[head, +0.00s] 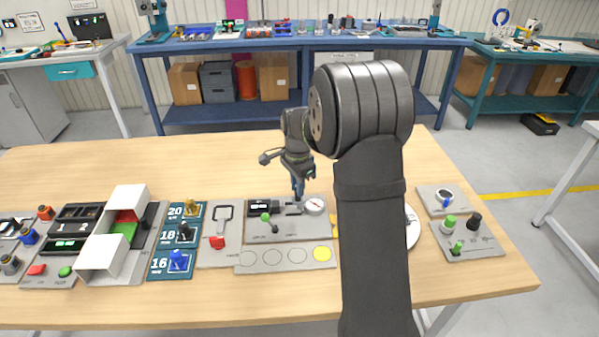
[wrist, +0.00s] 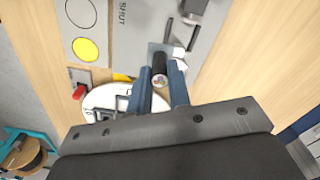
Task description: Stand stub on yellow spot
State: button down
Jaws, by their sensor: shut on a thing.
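My gripper (head: 298,192) is over the panel with the gauge, its fingers pointing down. In the wrist view its two blue fingers (wrist: 159,92) are shut on a short black stub (wrist: 159,66), whose end shows small coloured cores. The stub is hidden in the head view. It lies close to a grey metal fixture with a white block (wrist: 179,56); I cannot tell whether they touch. The yellow spot (head: 322,254) is the rightmost circle on a grey strip in front of that panel. It is bare, and also shows in the wrist view (wrist: 86,49).
A green-knobbed lever (head: 266,219) and a round gauge (head: 314,205) stand on the panel behind the strip. White bins (head: 104,257) stand further left. A white disc (wrist: 112,103) lies right of the panel, partly behind my arm.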

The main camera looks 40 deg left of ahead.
jog(key=s+d+f+m, duration=0.1)
jog(key=s+d, duration=0.2)
jog(key=d, duration=0.4)
jog(key=s+d+f, duration=0.1)
jog(key=s+d, duration=0.2)
jog(key=d, duration=0.4)
jog(key=shift+f, duration=2.35)
jog(key=shift+f, duration=0.1)
jog(key=shift+f, duration=0.15)
jog(key=c, duration=1.3)
grip_release()
jog(key=shift+o, duration=0.2)
